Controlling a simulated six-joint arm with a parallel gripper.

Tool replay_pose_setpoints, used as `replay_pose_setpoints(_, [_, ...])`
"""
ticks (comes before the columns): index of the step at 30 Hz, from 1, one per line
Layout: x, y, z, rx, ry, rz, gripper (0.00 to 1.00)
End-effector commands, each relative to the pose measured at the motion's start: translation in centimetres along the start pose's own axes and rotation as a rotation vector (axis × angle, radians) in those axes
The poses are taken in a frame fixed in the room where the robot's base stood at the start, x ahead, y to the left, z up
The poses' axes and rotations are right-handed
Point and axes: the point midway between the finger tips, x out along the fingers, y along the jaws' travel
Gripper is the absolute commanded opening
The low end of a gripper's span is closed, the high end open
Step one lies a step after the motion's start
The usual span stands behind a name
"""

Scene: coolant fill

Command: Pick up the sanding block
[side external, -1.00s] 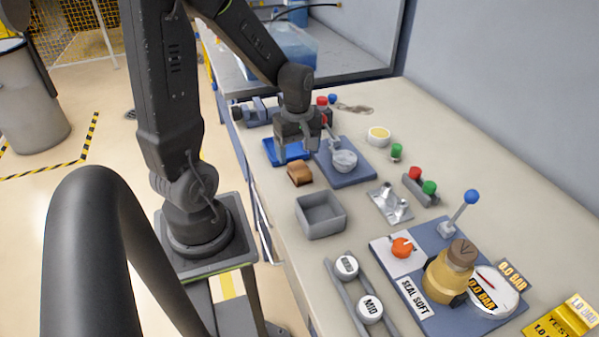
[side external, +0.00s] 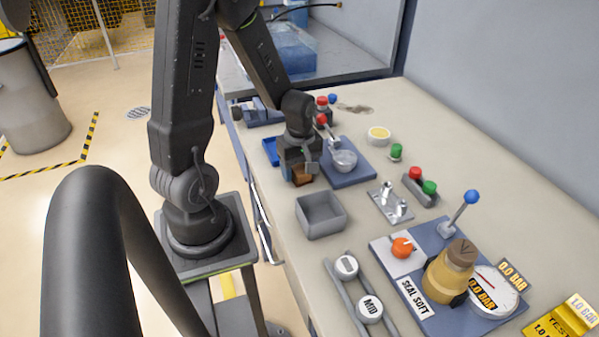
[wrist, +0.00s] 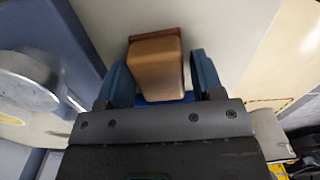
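In the wrist view, the sanding block (wrist: 156,70) lies between the two blue fingers of my gripper (wrist: 163,75). The fingers are open on either side of it. A narrow gap shows at the right finger; contact at the left finger cannot be told.
A blue tray (side external: 269,150) lies behind my gripper. The grey bin (side external: 320,217) stands in front.

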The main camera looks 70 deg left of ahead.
Motion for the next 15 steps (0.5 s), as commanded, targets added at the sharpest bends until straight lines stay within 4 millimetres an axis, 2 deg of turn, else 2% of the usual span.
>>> replay_pose_setpoints(2, [-0.02, 0.01, 0.00, 0.000, 0.000, 0.000, 0.54])
replay_pose_setpoints(12, [-0.03, 0.01, -0.01, 0.000, 0.000, 0.000, 0.21])
replay_pose_setpoints(15, [-0.03, 0.02, -0.01, 0.000, 0.000, 0.000, 0.21])
